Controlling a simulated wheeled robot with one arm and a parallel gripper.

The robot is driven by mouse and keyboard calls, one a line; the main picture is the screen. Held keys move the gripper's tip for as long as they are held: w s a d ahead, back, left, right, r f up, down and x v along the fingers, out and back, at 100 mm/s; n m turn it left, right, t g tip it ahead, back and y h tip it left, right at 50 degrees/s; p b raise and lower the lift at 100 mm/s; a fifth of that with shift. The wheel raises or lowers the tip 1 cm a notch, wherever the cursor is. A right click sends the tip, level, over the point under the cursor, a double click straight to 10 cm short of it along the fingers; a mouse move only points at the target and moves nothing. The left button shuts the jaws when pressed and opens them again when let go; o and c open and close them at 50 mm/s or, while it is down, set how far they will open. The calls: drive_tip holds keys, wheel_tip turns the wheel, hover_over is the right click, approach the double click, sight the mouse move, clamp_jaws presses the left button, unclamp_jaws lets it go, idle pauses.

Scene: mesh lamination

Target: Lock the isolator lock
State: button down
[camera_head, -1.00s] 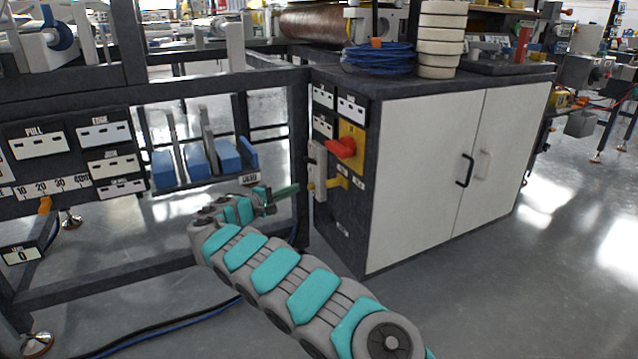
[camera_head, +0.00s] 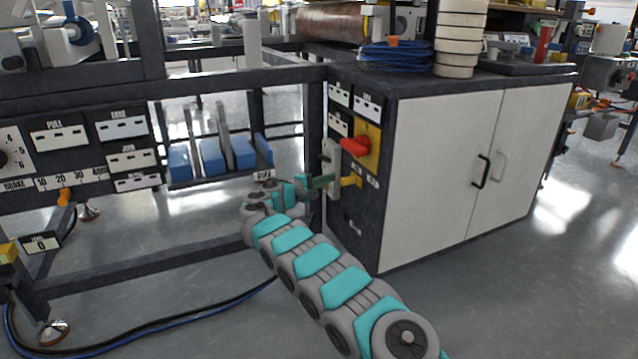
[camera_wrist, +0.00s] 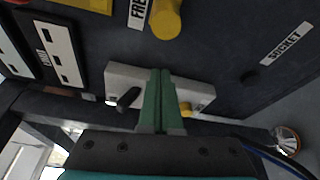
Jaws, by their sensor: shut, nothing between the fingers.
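The isolator has a red handle (camera_head: 356,147) on a yellow plate (camera_head: 369,155), on the dark side panel of the cabinet. Below and left of it is an upright pale plate (camera_head: 331,160). In the wrist view this pale plate (camera_wrist: 205,97) lies across the picture, with a black peg (camera_wrist: 128,98) and a small yellow peg (camera_wrist: 185,108). A yellow cylinder (camera_wrist: 165,20) juts out beside it, also in the head view (camera_head: 351,181). My gripper (camera_head: 328,181) is shut and empty, its green fingers (camera_wrist: 160,75) in front of the pale plate, between the pegs. I cannot tell whether they touch it.
The white-doored cabinet (camera_head: 440,165) stands right of my gripper, with blue cable (camera_head: 398,54) and stacked rings (camera_head: 457,40) on top. A dark machine frame (camera_head: 190,272) with blue blocks (camera_head: 212,156) is at the left. The floor in front is clear except for cables (camera_head: 150,335).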

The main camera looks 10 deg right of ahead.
sight(350, 181)
drive_tip(key=s, duration=0.1)
drive_tip(key=s+d, duration=0.1)
drive_tip(key=s, duration=0.1)
drive_tip(key=shift+s+d+r, duration=0.25)
drive_tip(key=shift+r, duration=0.15)
idle(0.6)
drive_tip(key=s+d+b, duration=0.2)
drive_tip(key=s+b, duration=0.2)
drive_tip(key=s, duration=0.2)
drive_tip(key=shift+s, duration=0.15)
drive_tip(key=shift+d, duration=0.1)
idle(0.4)
drive_tip(key=shift+f, duration=0.1)
